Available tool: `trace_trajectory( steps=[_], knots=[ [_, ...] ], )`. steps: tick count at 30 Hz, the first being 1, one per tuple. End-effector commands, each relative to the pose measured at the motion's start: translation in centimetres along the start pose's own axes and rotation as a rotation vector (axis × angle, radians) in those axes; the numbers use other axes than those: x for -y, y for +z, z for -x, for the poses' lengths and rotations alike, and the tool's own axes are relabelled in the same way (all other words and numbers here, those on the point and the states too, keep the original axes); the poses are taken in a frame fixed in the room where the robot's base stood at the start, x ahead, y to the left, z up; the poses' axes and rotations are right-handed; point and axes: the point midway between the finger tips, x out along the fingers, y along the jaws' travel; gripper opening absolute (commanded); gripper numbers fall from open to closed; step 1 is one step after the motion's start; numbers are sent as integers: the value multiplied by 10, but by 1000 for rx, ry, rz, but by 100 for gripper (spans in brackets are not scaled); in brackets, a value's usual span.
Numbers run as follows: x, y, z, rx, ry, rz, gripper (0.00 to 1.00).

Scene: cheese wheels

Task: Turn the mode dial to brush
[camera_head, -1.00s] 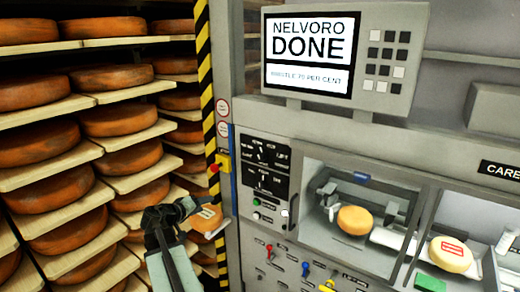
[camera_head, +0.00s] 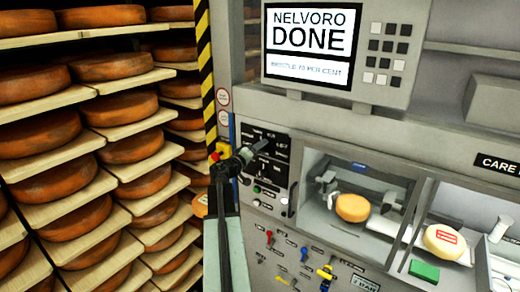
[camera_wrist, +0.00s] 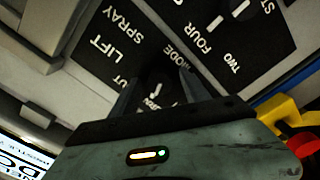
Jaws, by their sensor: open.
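My gripper (camera_head: 258,148) is at the upper part of the black dial panel (camera_head: 282,150) in the head view and hides the dial there. In the wrist view the panel appears turned, with the words MODE, LIFT and SPRAY legible. The dark mode dial (camera_wrist: 158,84) lies between the fingers of my gripper (camera_wrist: 157,90), which stand apart on either side of it. I cannot tell whether they touch it. A white mark shows on the dial, but its setting is unclear. The word brush cannot be read clearly.
A second dial (camera_wrist: 240,12) marked TWO and FOUR is beside it on the panel. A yellow and red button box (camera_head: 221,152) is close on the left. The screen (camera_head: 310,45) reads DONE. Levers (camera_head: 270,238) are below; cheese shelves fill the left.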

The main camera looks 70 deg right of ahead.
Motion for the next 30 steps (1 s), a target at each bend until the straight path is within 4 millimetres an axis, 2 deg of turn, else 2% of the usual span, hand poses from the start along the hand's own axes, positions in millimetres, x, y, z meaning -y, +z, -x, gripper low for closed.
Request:
trace_trajectory(
  steps=[2,8,12,14,23,30],
  knots=[
    [0,0,-6,0,0,0,54],
    [0,0,-6,0,0,0,54],
    [0,0,-6,0,0,0,15],
    [0,0,-6,1,0,0,0],
    [0,1,-6,1,0,30,0],
    [0,1,-6,2,0,159,0]
  ],
)
